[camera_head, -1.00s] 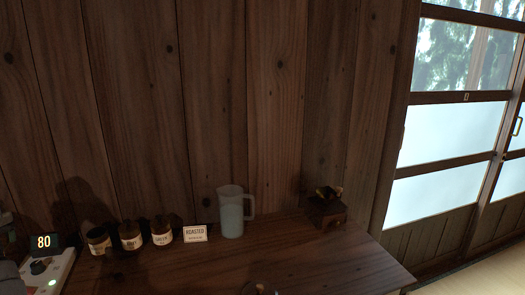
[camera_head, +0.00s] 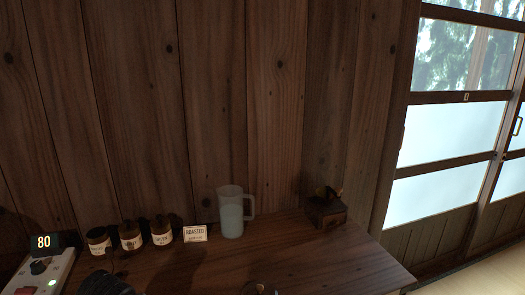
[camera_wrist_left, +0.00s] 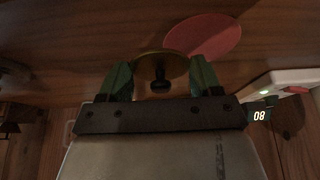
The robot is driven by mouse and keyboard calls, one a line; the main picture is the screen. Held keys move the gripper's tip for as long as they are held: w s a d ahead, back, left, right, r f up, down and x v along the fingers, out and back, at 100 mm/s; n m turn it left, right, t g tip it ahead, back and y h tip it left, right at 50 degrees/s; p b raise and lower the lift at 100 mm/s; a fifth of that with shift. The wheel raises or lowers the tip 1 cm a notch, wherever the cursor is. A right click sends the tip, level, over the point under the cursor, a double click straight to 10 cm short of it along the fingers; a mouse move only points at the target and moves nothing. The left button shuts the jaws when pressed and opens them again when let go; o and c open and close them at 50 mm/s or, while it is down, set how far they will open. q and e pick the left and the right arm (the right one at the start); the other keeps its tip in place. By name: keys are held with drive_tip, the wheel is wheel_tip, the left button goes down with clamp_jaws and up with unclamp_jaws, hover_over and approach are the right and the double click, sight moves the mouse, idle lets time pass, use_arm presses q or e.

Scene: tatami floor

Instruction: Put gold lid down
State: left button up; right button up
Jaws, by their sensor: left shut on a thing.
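The gold lid (camera_wrist_left: 150,63), a round disc with a black knob, is in the left wrist view between the green fingers of my left gripper (camera_wrist_left: 161,78). The gripper is shut on it. A flat red disc (camera_wrist_left: 205,36) lies on the wooden counter (camera_wrist_left: 80,30) just beyond the lid and partly overlaps it in the picture. I cannot tell how high the lid is above the counter. In the head view only a dark part of my left arm shows at the bottom left; the lid cannot be made out there. My right gripper is out of view.
On the counter (camera_head: 330,262) stand three labelled jars (camera_head: 131,238), a "ROASTED" sign (camera_head: 195,233), a clear pitcher (camera_head: 231,212) and a wooden box with a crank (camera_head: 326,208). A device reading 80 (camera_head: 43,242) is at left. A small round thing (camera_head: 260,289) is cut off at bottom.

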use_arm(q)
drive_tip(key=s+d+m, duration=0.1)
drive_tip(key=s+d, duration=0.1)
drive_tip(key=s, duration=0.1)
drive_tip(key=s+d+m, duration=0.1)
drive_tip(key=s+d, duration=0.2)
drive_tip(key=s+d+m+h, duration=0.1)
drive_tip(key=s+d, duration=0.2)
drive_tip(key=shift+s+r, duration=0.35)
drive_tip(key=shift+r, duration=0.05)
wheel_tip(320, 180, up, 5)
drive_tip(key=p, duration=0.5)
drive_tip(key=shift+s+d+r, duration=0.1)
drive_tip(key=shift+s+r, duration=0.05)
drive_tip(key=shift+r, duration=0.05)
drive_tip(key=shift+m, duration=0.3)
